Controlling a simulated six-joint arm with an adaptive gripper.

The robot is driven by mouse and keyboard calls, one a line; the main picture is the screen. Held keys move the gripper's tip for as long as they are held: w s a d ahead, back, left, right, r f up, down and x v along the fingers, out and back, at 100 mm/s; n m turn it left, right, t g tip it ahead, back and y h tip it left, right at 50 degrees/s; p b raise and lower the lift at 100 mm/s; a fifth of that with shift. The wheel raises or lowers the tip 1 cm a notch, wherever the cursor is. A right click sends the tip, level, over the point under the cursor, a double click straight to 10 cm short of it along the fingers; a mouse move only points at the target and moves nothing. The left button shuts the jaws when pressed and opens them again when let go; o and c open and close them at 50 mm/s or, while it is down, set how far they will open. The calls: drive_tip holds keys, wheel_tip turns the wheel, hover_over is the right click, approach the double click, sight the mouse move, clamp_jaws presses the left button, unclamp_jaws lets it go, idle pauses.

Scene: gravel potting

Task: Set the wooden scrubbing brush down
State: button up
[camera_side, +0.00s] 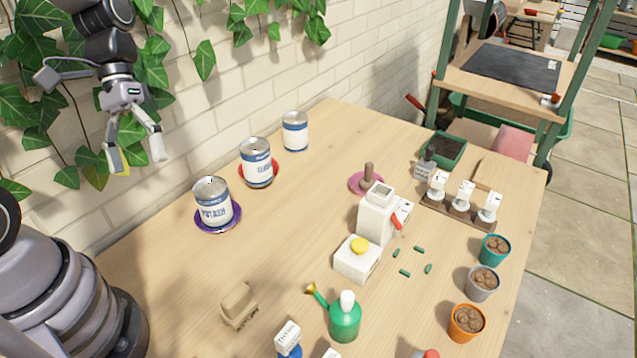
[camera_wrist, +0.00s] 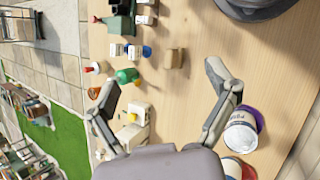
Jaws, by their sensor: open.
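The wooden scrubbing brush (camera_side: 238,304) rests on the front part of the wooden table, a small tan block with nothing holding it. It also shows in the wrist view (camera_wrist: 175,58), near the top, beyond and between my fingers. My gripper (camera_side: 140,163) is raised high above the table's back left, well apart from the brush. Its two fingers are spread wide with nothing between them, as the wrist view also shows (camera_wrist: 162,79).
Cans stand along the wall, one on a purple saucer (camera_side: 221,229) and one on a red saucer (camera_side: 274,181). Table around the brush's left and back is clear.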

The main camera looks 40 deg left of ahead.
drive_tip(key=s+a+r+m+t+y, duration=0.3)
drive_tip(key=a+r+t+y, duration=0.2)
drive_tip(key=r+t, duration=0.4)
drive_tip(key=shift+s+a+r+y, duration=0.15)
drive_tip(key=shift+s+r+y, duration=0.15)
drive_tip(key=shift+r, duration=0.65)
drive_tip(key=shift+o, duration=1.1)
drive_tip(key=shift+s+a+r, duration=0.1)
drive_tip(key=shift+a+r, duration=0.05)
drive_tip(key=shift+r, duration=0.15)
